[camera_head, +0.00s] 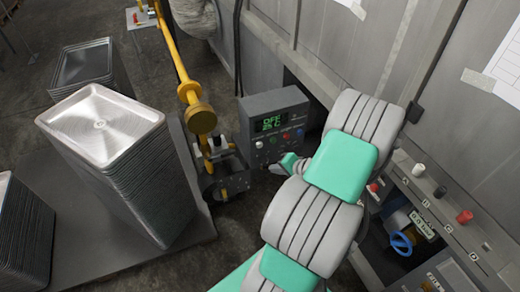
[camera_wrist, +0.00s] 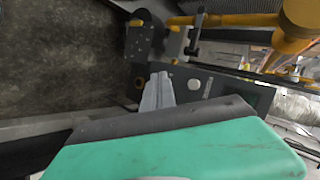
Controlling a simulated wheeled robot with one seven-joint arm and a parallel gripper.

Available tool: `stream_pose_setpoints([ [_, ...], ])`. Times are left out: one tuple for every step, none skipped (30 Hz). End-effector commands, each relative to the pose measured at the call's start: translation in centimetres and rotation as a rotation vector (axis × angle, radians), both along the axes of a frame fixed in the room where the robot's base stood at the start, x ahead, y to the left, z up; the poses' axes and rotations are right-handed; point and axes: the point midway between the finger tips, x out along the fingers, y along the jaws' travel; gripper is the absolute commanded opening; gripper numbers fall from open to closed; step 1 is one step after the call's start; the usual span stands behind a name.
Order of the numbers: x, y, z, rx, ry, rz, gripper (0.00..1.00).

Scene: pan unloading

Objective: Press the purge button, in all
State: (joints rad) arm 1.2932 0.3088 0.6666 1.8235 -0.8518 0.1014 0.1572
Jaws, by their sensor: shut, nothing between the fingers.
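A dark grey control box (camera_head: 288,100) with a lit green display (camera_head: 270,123) reading OFF and a temperature shows in the head view. A row of several small coloured buttons (camera_head: 285,136) sits below the display; their labels are too small to read, so I cannot tell which is purge. My gripper (camera_head: 275,169) is shut and empty, just below the box's front. In the wrist view the closed fingers (camera_wrist: 160,76) point at the box (camera_wrist: 232,88), with a pale round button (camera_wrist: 194,84) right of the tips. I cannot tell whether the tips touch the box.
Stacks of metal trays (camera_head: 105,125) fill the left side on a grey platform (camera_head: 105,262). A sloped panel with red, black and white knobs (camera_head: 464,216) and a blue handwheel (camera_head: 401,243) lie at right.

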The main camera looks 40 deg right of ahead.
Motion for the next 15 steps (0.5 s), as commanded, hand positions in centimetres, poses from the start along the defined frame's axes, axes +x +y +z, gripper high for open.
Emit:
stream_pose_setpoints([
  [0.0,0.0,0.0,0.000,0.001,0.001,0.00],
  [0.0,0.0,0.0,0.000,0.001,0.001,0.00],
  [0.0,0.0,0.0,0.000,0.001,0.001,0.00],
  [0.1,0.0,0.0,-0.001,0.001,0.003,0.00],
  [0.1,0.0,0.0,-0.001,0.001,0.003,0.00],
  [0.3,0.0,0.0,-0.002,0.002,0.003,0.00],
  [0.5,-0.1,-0.1,-0.001,0.002,0.004,0.00],
  [0.7,-0.1,-0.1,-0.001,0.003,0.005,0.00],
  [1.1,-0.2,-0.1,-0.002,0.003,0.006,0.00],
  [1.4,-0.3,-0.2,-0.002,0.003,0.006,0.00],
  [1.8,-0.5,-0.2,-0.003,0.003,0.006,0.00],
  [2.4,-0.6,-0.2,-0.005,0.002,0.007,0.00],
  [2.8,-0.7,-0.2,-0.004,0.002,0.006,0.00],
  [3.3,-0.8,-0.2,-0.005,0.002,0.007,0.00],
  [3.8,-1.0,-0.2,-0.004,0.002,0.006,0.00],
])
